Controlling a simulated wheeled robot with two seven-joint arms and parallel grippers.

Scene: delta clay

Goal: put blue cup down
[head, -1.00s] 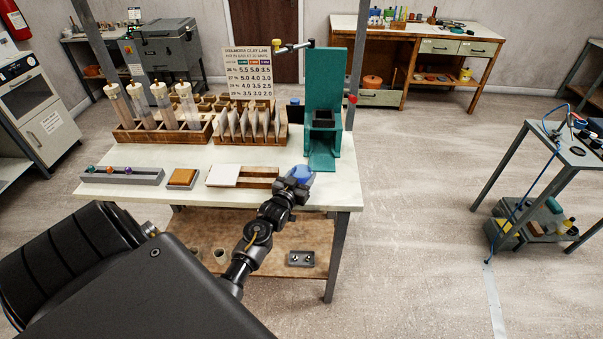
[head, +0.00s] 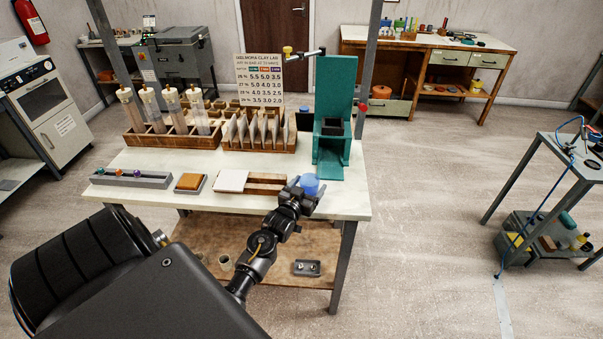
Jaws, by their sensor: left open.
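The blue cup (head: 310,183) is at the front right of the white worktable, in front of the green press. It looks upright and seems to rest on the tabletop, though its base is hidden by my gripper. My left gripper (head: 306,189) is open, with its dark fingers around or close beside the cup. I cannot tell whether they touch it. My right gripper is not in view.
The green press (head: 332,120) stands just behind the cup. To the left are a wooden board with a white tile (head: 231,181), a brown block (head: 189,182) and a grey tray (head: 131,178). The bare white tabletop (head: 345,203) shows right of the cup.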

